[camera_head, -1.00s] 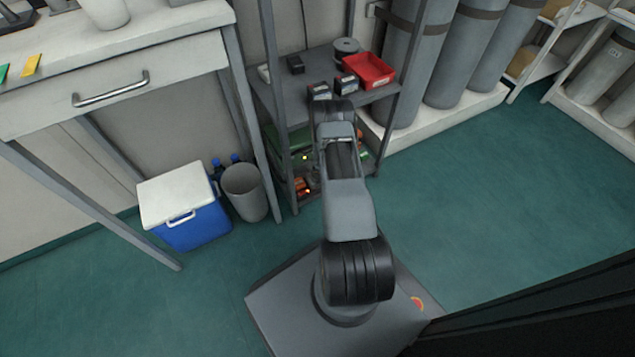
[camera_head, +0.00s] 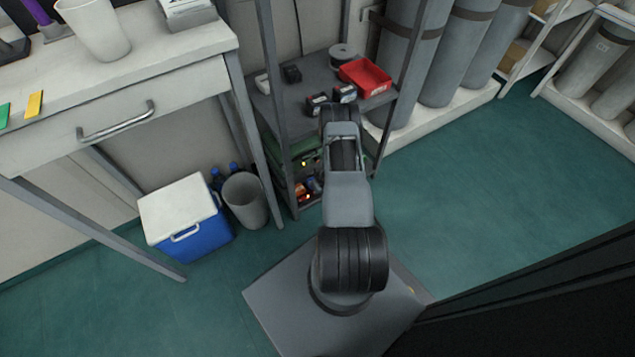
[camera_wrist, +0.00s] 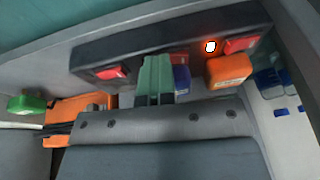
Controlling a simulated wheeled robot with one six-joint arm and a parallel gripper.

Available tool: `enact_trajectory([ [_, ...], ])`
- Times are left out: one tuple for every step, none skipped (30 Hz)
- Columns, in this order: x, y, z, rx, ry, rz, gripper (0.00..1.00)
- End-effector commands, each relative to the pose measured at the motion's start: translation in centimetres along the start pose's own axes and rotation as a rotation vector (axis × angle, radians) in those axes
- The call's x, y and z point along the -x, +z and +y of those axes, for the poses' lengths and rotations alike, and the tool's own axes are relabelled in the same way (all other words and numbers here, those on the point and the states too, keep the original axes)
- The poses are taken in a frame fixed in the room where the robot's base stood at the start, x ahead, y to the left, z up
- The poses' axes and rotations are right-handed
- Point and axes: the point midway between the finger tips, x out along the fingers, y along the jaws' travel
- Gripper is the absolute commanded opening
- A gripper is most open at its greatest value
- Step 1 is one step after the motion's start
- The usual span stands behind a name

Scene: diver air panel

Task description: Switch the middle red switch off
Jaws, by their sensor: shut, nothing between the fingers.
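A dark switch bar (camera_wrist: 165,45) runs across the upper part of the wrist view. A red switch (camera_wrist: 113,73) shows at its left part and another red switch (camera_wrist: 242,43) at its right end. A small lamp (camera_wrist: 211,46) glows white-orange beside the right one. My gripper (camera_wrist: 155,62) is shut and empty, its greenish fingertips over the bar between the two red switches. In the head view my arm hides the gripper and most of the bar.
Around the bar are an orange block (camera_wrist: 228,72), a blue block (camera_wrist: 182,78), an orange item (camera_wrist: 80,112) and a green block (camera_wrist: 27,104). The grey shelf rack's posts (camera_head: 274,100) flank my arm. A bin (camera_head: 246,202) and cooler (camera_head: 186,222) stand left; floor right is clear.

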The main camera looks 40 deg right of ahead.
Motion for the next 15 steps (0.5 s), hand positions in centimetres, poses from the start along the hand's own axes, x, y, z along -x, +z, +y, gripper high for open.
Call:
enact_trajectory([
  [-0.73,-0.02,-0.69,0.011,-0.017,0.006,0.0],
  [-0.7,0.0,-0.68,0.01,-0.017,0.006,0.0],
  [-0.69,0.03,-0.65,0.009,-0.017,0.006,0.0],
  [-0.7,0.06,-0.63,0.009,-0.017,0.006,0.0],
  [-0.71,0.09,-0.6,0.008,-0.017,0.006,0.0],
  [-0.73,0.13,-0.59,0.007,-0.017,0.005,0.0],
  [-0.75,0.15,-0.58,0.007,-0.017,0.005,0.0],
  [-0.77,0.18,-0.57,0.006,-0.017,0.005,0.0],
  [-0.78,0.19,-0.56,0.006,-0.017,0.005,0.0],
  [-0.79,0.2,-0.56,0.005,-0.017,0.005,0.0],
  [-0.79,0.2,-0.6,0.005,-0.017,0.005,0.0],
  [-0.78,0.2,-0.68,0.004,-0.017,0.005,0.0],
  [-0.77,0.19,-0.78,0.003,-0.017,0.005,0.0],
  [-0.76,0.19,-0.9,0.004,-0.017,0.005,0.0],
  [-0.74,0.2,-1.09,0.005,-0.017,0.005,0.0],
])
